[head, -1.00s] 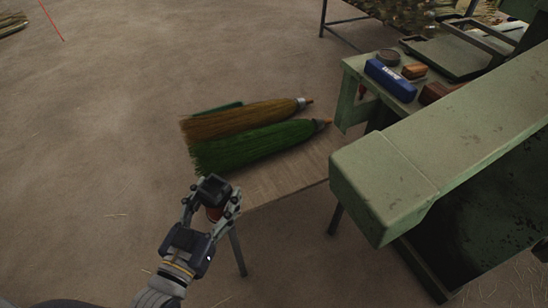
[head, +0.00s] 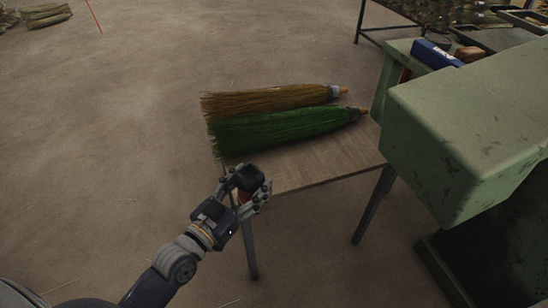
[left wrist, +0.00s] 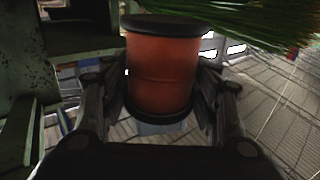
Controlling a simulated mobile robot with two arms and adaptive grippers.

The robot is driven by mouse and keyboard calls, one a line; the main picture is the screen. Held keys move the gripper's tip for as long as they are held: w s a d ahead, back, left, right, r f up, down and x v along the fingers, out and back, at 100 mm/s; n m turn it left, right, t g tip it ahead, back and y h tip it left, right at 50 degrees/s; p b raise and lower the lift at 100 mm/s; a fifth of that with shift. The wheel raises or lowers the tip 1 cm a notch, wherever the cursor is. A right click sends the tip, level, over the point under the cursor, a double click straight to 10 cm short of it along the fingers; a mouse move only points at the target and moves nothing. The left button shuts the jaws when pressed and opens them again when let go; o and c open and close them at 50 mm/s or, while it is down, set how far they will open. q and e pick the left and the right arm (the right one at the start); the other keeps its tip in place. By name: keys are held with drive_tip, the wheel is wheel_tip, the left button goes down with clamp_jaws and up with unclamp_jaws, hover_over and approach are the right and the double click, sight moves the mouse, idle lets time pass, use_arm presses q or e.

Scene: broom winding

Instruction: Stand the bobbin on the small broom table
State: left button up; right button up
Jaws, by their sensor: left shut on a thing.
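The bobbin (left wrist: 163,75), orange-red with black end flanges, is between the fingers of my left gripper (head: 246,188) in the left wrist view. In the head view only a small red patch of the bobbin (head: 244,197) shows; the gripper hides most of it. My left gripper is shut on it, at the front left corner of the small broom table (head: 320,168). I cannot tell whether the bobbin touches the tabletop. A brown broom (head: 265,102) and a green broom (head: 285,130) lie on the table. My right gripper is not in view.
A green machine (head: 455,125) stands close on the right of the table. A blue box (head: 436,54) lies on a green surface behind it. The table's front strip is bare. Open floor (head: 110,140) lies to the left.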

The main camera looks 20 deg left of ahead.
use_arm(q)
drive_tip(key=w, duration=0.3)
drive_tip(key=w+b, duration=0.1)
drive_tip(key=w, duration=0.3)
drive_tip(key=w+f, duration=0.1)
drive_tip(key=w, duration=0.2)
drive_tip(key=shift+w+d, duration=0.3)
drive_tip(key=shift+w, duration=0.1)
drive_tip(key=shift+w+f+b, duration=0.1)
drive_tip(key=shift+w+b, duration=0.2)
drive_tip(key=shift+w, duration=0.1)
wheel_tip(320, 180, down, 3)
drive_tip(key=shift+b, duration=0.7)
drive_tip(key=shift+f, duration=0.2)
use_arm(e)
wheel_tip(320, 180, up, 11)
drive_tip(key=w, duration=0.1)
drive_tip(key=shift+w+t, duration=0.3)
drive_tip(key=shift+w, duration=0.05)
use_arm(q)
drive_tip(key=shift+f, duration=0.1)
drive_tip(key=o, duration=1.1)
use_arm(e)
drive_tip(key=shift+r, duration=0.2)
